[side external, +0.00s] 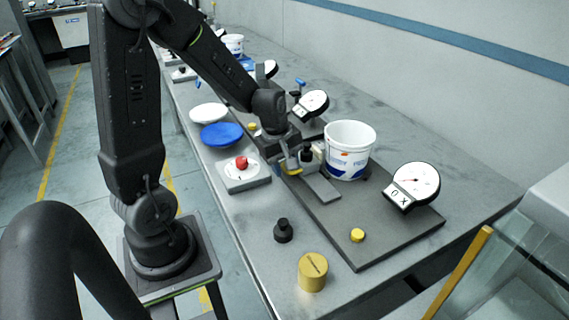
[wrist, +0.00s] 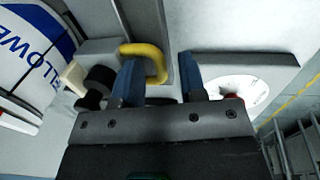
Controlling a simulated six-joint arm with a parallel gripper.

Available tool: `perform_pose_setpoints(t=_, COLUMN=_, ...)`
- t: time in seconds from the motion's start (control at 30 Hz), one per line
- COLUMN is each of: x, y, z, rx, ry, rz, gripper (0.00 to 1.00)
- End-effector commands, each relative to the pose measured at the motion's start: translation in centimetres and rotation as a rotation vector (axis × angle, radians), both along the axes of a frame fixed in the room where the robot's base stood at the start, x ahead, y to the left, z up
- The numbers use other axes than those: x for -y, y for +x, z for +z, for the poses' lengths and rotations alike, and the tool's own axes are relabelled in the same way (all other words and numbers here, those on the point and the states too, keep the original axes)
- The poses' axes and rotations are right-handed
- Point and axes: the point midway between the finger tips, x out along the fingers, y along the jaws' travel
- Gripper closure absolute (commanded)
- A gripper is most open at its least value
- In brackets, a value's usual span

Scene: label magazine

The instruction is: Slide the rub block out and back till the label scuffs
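The white tub (side external: 349,152) with a blue-printed label stands upright on the dark plate (side external: 385,225); its label also shows at left in the wrist view (wrist: 38,50). Beside it is a small grey block, seemingly the rub block (wrist: 88,50), with a black knob (wrist: 98,84), a cream pad (wrist: 73,76) facing the label and a yellow loop handle (wrist: 158,62). Whether pad and label touch, I cannot tell. My gripper (wrist: 160,88) is open, its blue fingers apart at the handle. One finger overlaps the loop; the loop's outer bar appears between the fingers. No grip shows.
A dial gauge (side external: 415,184) reading "0 X" stands right of the tub. A red button (side external: 241,162) on a grey box (side external: 246,178) lies close left of my gripper. A black knob (side external: 283,231), yellow cylinder (side external: 312,272) and yellow button (side external: 357,236) stand in front.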

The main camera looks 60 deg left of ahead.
Motion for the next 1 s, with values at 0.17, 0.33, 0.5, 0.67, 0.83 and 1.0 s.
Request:
perform_pose_setpoints(t=0.17, x=0.0, y=0.0, z=0.0, rx=0.0, ry=0.0, rz=0.0, gripper=0.68)
perform_pose_setpoints(t=0.33, x=0.0, y=0.0, z=0.0, rx=0.0, ry=0.0, rz=0.0, gripper=0.84)
perform_pose_setpoints(t=0.5, x=0.0, y=0.0, z=0.0, rx=-0.001, ry=0.0, rz=0.0, gripper=1.0)
perform_pose_setpoints(t=0.67, x=0.0, y=0.0, z=0.0, rx=-0.001, ry=0.0, rz=0.0, gripper=1.0)
perform_pose_setpoints(t=0.83, x=0.0, y=0.0, z=0.0, rx=-0.001, ry=-0.001, rz=0.0, gripper=1.0)
perform_pose_setpoints(t=1.0, x=1.3, y=0.1, z=0.1, rx=0.0, ry=0.0, rz=-0.005, gripper=1.0)
